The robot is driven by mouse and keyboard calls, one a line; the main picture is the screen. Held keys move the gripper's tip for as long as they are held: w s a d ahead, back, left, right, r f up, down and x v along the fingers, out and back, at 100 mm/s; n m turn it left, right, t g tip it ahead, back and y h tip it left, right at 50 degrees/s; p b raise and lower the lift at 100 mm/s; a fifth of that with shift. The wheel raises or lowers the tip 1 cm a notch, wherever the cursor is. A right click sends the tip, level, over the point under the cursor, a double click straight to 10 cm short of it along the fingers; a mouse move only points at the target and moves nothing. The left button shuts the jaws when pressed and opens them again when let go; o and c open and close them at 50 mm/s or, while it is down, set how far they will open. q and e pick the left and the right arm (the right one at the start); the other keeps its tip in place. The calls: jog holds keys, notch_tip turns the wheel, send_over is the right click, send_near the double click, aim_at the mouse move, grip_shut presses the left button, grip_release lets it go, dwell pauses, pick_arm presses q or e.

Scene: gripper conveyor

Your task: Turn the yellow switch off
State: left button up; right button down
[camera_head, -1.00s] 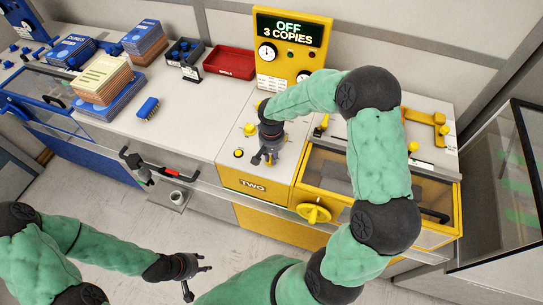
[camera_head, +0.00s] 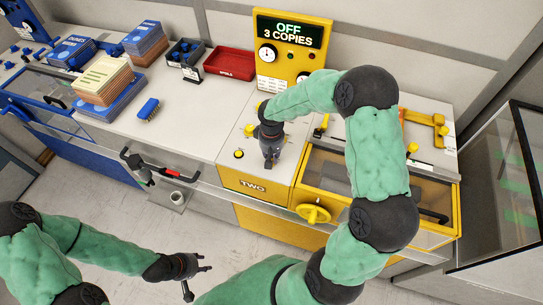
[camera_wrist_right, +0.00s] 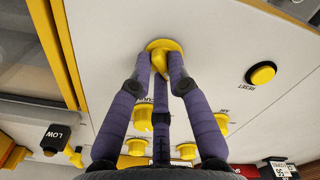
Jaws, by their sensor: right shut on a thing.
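The yellow switch (camera_wrist_right: 162,46), a knob on a round yellow base, stands on the white top of the yellow machine. My right gripper (camera_wrist_right: 162,78) is shut on it, with the purple fingers around the knob. In the head view my right gripper (camera_head: 270,164) points down at the machine top near its front edge and hides the switch. The display (camera_head: 290,30) above reads "OFF" and "3 COPIES". My left gripper (camera_head: 199,276) is open and empty, low over the floor in front of the machines.
A yellow reset button (camera_wrist_right: 261,74) and several other yellow knobs (camera_wrist_right: 142,118) are close to my right gripper. A yellow handwheel (camera_head: 313,213) sticks out of the machine front. A red tray (camera_head: 229,63) and book stacks (camera_head: 103,82) stand on the counter to the left.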

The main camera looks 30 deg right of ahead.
jog(key=c, duration=1.2)
grip_release()
notch_tip(320, 180, up, 12)
